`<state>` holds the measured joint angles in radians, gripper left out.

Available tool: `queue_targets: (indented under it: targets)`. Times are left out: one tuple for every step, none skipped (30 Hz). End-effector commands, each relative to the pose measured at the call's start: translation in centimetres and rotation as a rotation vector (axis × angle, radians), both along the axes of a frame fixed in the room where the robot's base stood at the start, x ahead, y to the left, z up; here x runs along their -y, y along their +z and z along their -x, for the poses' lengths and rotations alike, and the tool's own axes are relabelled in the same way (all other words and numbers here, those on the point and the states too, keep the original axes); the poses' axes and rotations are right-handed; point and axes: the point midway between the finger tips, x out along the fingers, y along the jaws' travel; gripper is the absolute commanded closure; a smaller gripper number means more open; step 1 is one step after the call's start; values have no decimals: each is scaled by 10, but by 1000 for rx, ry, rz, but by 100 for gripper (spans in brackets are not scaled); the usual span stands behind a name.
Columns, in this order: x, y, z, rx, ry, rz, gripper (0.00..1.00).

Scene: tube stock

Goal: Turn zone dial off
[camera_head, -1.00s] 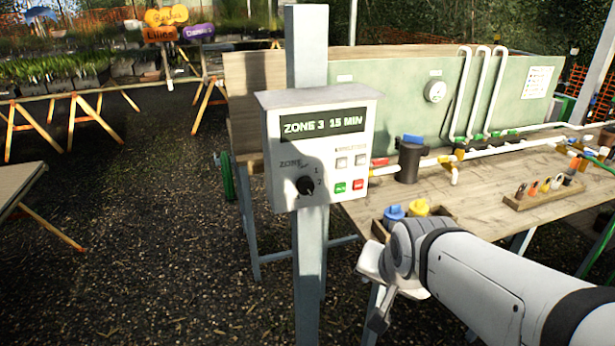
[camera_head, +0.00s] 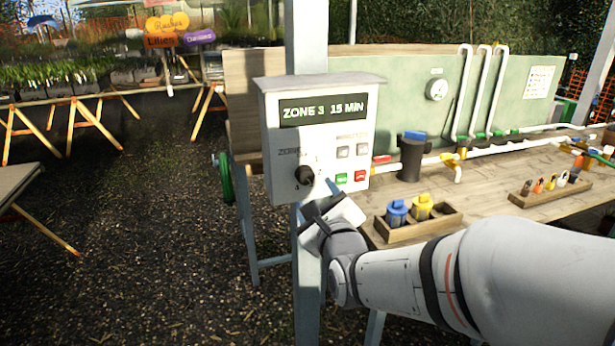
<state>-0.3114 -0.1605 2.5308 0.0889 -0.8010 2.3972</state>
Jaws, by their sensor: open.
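The zone dial (camera_head: 304,175) is a black knob at the lower left of a light grey control box (camera_head: 376,115) on a post. The box's display (camera_head: 322,109) reads "ZONE 3 15 MIN". The marks around the dial are partly blurred, and I cannot tell exactly where its pointer stands. My gripper (camera_head: 318,197) is open just below and right of the dial, close to the box's bottom edge. Its fingers are small and partly hidden by its own body. I cannot tell whether a finger touches the dial.
Green (camera_head: 341,179) and red (camera_head: 361,176) buttons sit right of the dial, close to my gripper. The wooden bench (camera_head: 475,195) on the right holds a tray (camera_head: 412,229) with blue and yellow parts, a dark canister (camera_head: 411,160) and white pipes.

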Motion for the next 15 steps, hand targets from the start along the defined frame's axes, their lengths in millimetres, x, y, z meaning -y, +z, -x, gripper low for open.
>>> queue_targets:
  targets:
    - [-1,1,-3,0,0,-4,41]
    - [-2,1,-5,0,0,-4,41]
    - [-2,2,-9,0,0,-4,41]
    - [-3,1,-13,-1,0,-3,41]
    - [-4,1,-16,-1,-1,-3,41]
    - [-5,1,-22,0,-1,-3,41]
    - [-7,1,-26,-1,-1,-3,41]
    - [-8,2,-30,0,0,-2,41]
    - [-9,2,-37,-1,-1,-2,41]
    - [-10,2,-41,-1,-1,-2,41]
    - [-11,1,-45,-2,0,-2,41]
    - [-13,1,-50,-1,-1,-2,41]
    - [-14,1,-53,-2,0,-1,41]
    - [-14,1,-57,-2,0,-1,41]
    - [-16,2,-61,0,0,-1,41]
